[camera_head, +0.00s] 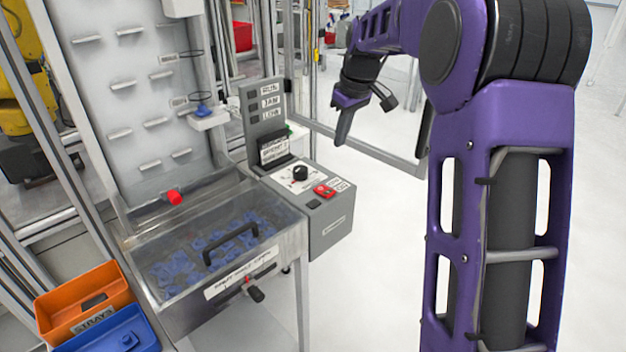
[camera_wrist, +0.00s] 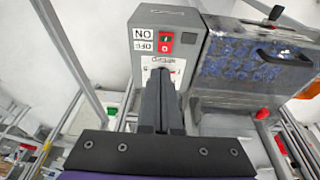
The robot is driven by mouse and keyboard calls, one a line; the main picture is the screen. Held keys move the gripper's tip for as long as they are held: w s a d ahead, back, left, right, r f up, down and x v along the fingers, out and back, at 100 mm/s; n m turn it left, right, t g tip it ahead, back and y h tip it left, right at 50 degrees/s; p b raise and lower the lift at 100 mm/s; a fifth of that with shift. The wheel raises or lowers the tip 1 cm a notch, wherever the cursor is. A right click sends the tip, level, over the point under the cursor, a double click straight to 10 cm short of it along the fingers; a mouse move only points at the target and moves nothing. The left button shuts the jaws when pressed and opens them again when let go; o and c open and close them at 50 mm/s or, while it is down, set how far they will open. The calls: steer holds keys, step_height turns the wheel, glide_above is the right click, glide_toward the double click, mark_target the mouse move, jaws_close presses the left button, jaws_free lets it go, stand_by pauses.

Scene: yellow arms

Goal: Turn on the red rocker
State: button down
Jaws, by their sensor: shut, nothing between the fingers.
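The red rocker (camera_head: 324,190) sits on the sloped top of a grey control box (camera_head: 330,232), beside white labels. In the wrist view, the rocker (camera_wrist: 165,43) lies beyond my fingertips, next to labels reading ON and OFF, which appear upside down. It shows a dark part with a bit of green and a red part; I cannot tell which side is pressed. My gripper (camera_head: 343,140) is shut and empty, above and to the right of the box in the head view, apart from the rocker. In the wrist view, my closed fingers (camera_wrist: 161,78) point toward the box and cover part of its panel.
A black knob (camera_head: 300,173) stands close to the rocker, and an upright sign panel (camera_head: 265,110) rises behind it. A clear-lidded bin (camera_head: 222,240) of blue parts adjoins the box. Orange (camera_head: 110,272) and blue trays lie lower left. Floor right of the box is clear.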

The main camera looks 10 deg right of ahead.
mark_target(329, 192)
steer(key=shift+s+a+f+g, duration=0.15)
steer(key=shift+a+f+g, duration=0.05)
steer(key=shift+a+g, duration=0.1)
steer(key=x, duration=0.8)
steer(key=b+x, duration=0.1)
steer(key=x, duration=0.4)
steer(key=shift+s+d, duration=0.25)
steer(key=shift+s, duration=0.1)
steer(key=shift+f, duration=0.55)
steer(key=shift+s+d+f+b, duration=0.1)
steer(key=shift+s+f+b, duration=0.05)
steer(key=shift+f+b, duration=0.2)
steer(key=shift+r, duration=0.15)
steer(key=shift+w+a+r+p, duration=0.25)
steer(key=shift+w+a+p, duration=0.15)
steer(key=shift+w+p, duration=0.2)
